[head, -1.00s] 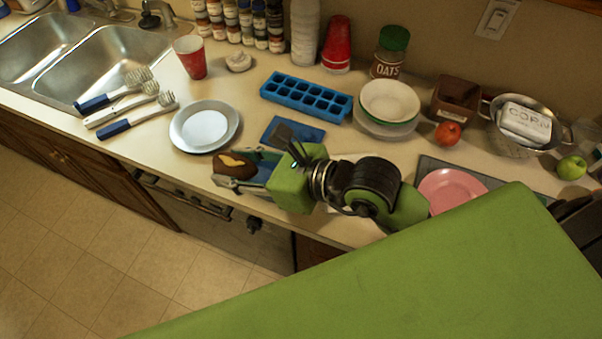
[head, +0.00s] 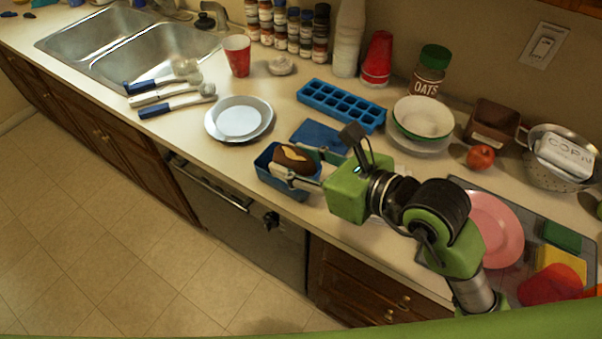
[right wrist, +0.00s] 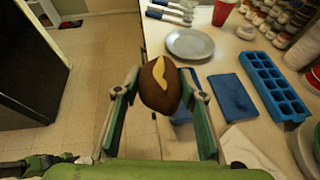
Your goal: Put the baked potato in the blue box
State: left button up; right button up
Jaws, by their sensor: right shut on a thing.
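The baked potato (head: 295,158) is brown with a yellow split on top. My right gripper (head: 297,161) is shut on it, one finger on each side. The blue box (head: 290,187) is small and open and sits near the counter's front edge. In the head view the potato overlaps the box's opening; I cannot tell how far it is above the box floor. In the right wrist view the potato (right wrist: 160,86) is between the fingers (right wrist: 160,90), which hide most of the box (right wrist: 183,115). My left gripper is not in view.
A flat blue lid-like piece (head: 321,137) lies just behind the box. A grey plate (head: 240,118), a blue ice tray (head: 342,105) and bowls (head: 423,117) stand around. A pink plate (head: 495,230) is at the right. The counter's front edge is close to the box.

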jog(key=w+f+p, duration=0.1)
jog(key=w+f, duration=0.1)
jog(key=f, duration=0.1)
jog(key=w+d+f+p, duration=0.1)
jog(key=w+f, duration=0.2)
jog(key=w+f+p, duration=0.1)
jog(key=w+f, duration=0.2)
jog(key=f, duration=0.1)
jog(key=shift+d+f, duration=0.1)
jog(key=shift+d, duration=0.05)
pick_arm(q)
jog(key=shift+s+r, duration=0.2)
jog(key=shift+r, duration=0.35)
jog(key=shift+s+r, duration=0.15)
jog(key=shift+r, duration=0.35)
pick_arm(e)
jog(key=shift+f+b, duration=0.35)
jog(key=shift+f, duration=0.3)
jog(key=o, duration=1.2)
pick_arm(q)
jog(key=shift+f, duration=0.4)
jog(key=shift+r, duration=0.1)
pick_arm(e)
jog(key=shift+r, duration=0.15)
